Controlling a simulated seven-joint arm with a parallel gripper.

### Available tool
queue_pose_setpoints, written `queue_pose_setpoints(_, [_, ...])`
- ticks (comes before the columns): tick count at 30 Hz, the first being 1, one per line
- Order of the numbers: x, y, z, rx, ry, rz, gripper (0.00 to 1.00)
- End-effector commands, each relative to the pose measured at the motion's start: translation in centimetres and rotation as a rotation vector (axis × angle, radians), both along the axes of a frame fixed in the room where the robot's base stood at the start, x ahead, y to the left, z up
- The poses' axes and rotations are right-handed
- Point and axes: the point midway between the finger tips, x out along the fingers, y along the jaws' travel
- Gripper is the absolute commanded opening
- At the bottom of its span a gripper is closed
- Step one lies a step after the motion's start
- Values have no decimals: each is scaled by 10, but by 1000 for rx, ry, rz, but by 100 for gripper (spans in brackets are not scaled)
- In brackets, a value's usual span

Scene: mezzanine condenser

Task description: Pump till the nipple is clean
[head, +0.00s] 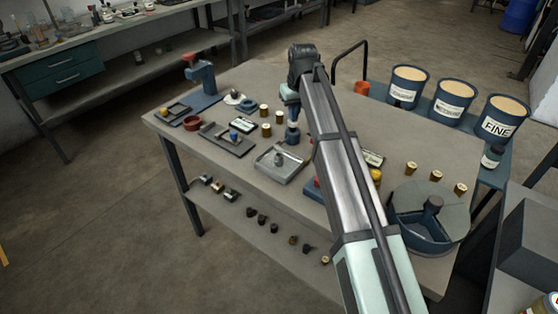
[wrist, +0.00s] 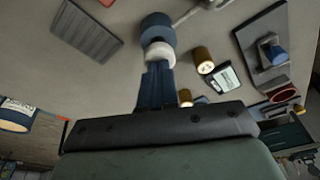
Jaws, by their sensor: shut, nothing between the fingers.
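My gripper (head: 292,118) is over the middle of the workbench, its dark blue fingers pointing down and shut. In the wrist view the shut fingers (wrist: 158,92) reach toward a round blue part with a white collar (wrist: 159,52). I cannot tell whether they touch it. In the head view a blue upright part (head: 293,135) is right below the fingers. My arm hides part of the bench.
A round blue basin (head: 422,240) stands right. Labelled buckets (head: 451,101) stand behind. The bench's front left corner has some bare surface.

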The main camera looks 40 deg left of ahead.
Motion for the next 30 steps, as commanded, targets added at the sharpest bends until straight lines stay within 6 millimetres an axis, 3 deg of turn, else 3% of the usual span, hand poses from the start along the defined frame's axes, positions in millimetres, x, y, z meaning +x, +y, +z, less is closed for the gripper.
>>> queue_pose_setpoints(30, [0, 0, -24, 0, 0, 0, 0])
